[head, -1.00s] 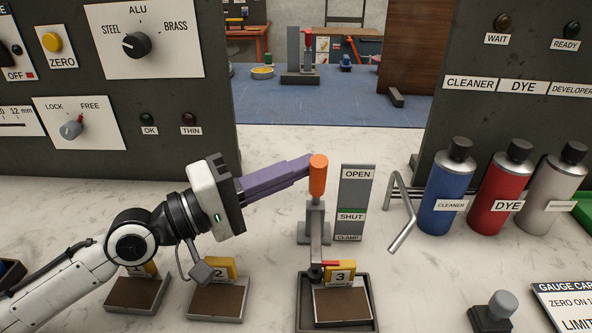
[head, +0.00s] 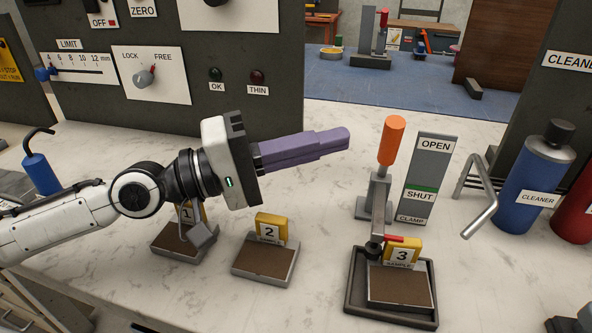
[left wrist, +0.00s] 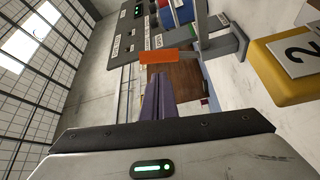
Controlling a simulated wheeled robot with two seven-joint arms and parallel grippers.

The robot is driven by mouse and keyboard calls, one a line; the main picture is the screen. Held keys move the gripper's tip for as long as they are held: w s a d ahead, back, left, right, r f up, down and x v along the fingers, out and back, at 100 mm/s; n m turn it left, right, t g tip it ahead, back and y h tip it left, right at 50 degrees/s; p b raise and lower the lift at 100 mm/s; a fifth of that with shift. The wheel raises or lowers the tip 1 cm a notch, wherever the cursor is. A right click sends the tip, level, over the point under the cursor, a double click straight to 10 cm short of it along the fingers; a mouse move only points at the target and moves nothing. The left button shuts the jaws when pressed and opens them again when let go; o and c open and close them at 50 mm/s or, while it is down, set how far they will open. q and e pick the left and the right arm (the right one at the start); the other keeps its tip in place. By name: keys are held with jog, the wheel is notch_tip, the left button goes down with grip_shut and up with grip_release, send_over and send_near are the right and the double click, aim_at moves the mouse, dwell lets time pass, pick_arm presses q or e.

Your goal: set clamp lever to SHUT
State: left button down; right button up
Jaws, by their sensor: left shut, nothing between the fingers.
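The clamp lever has an orange handle (head: 391,141) on a grey post (head: 379,196). The handle stands nearly upright, level with the OPEN end of the grey clamp plate (head: 427,180). SHUT is marked lower on that plate, by a green band. My left gripper (head: 347,139), with purple fingers, is shut and empty. Its tips point at the handle from the left, with a visible gap in the head view. In the left wrist view, the orange handle (left wrist: 168,57) lies just beyond the fingertips (left wrist: 157,78). My right gripper is not in view.
Sample 3 (head: 402,256) sits in a dark tray at the clamp's foot. Sample 2 (head: 268,229) and sample 1 (head: 187,213) stand to its left. A bent grey rod (head: 482,205) and the blue cleaner bottle (head: 533,185) stand to the right of the plate.

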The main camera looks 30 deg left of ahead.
pick_arm(q)
jog(key=shift+b+v, duration=2.15)
jog(key=shift+b, duration=0.4)
